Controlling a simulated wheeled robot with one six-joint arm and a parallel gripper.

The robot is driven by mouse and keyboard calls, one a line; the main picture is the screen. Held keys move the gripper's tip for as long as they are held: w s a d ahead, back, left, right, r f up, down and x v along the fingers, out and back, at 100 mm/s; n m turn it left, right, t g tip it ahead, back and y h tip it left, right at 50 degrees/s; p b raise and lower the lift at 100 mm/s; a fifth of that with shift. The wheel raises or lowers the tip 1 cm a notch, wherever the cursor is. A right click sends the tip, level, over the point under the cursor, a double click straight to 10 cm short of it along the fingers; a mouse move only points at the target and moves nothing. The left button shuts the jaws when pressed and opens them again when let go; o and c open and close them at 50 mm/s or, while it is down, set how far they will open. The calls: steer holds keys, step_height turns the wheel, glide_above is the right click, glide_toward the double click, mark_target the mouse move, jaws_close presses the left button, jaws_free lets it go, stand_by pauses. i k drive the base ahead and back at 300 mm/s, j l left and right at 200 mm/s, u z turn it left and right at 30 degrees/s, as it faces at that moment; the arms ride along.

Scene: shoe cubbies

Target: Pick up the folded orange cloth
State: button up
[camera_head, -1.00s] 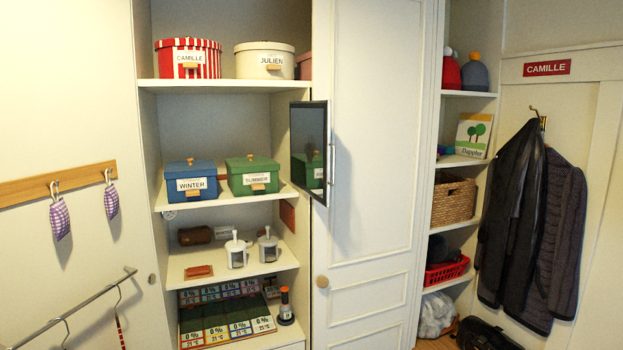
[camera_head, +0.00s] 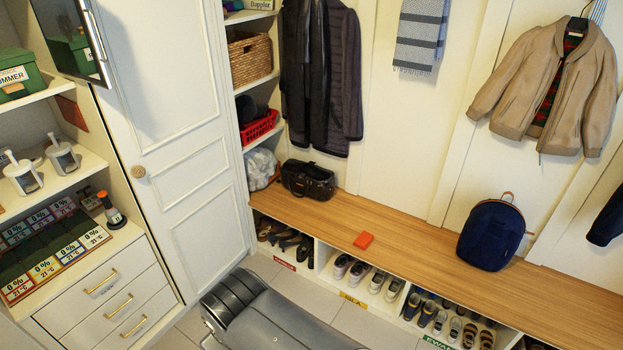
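A small folded orange cloth (camera_head: 364,240) lies flat on the wooden bench top (camera_head: 420,248), near its front edge and left of the middle. Nothing touches it or covers it. A grey, rounded part of my own body shows at the bottom middle of the view, in front of the bench. My gripper is not in view.
A black handbag (camera_head: 308,180) stands at the bench's left end, and a navy backpack (camera_head: 491,234) stands to the right of the cloth. Shoes (camera_head: 352,272) fill the cubbies below. Coats (camera_head: 322,75) hang above. A drawer unit (camera_head: 115,298) stands at left.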

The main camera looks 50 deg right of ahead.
mark_target(362, 243)
steer(key=z, duration=2.15)
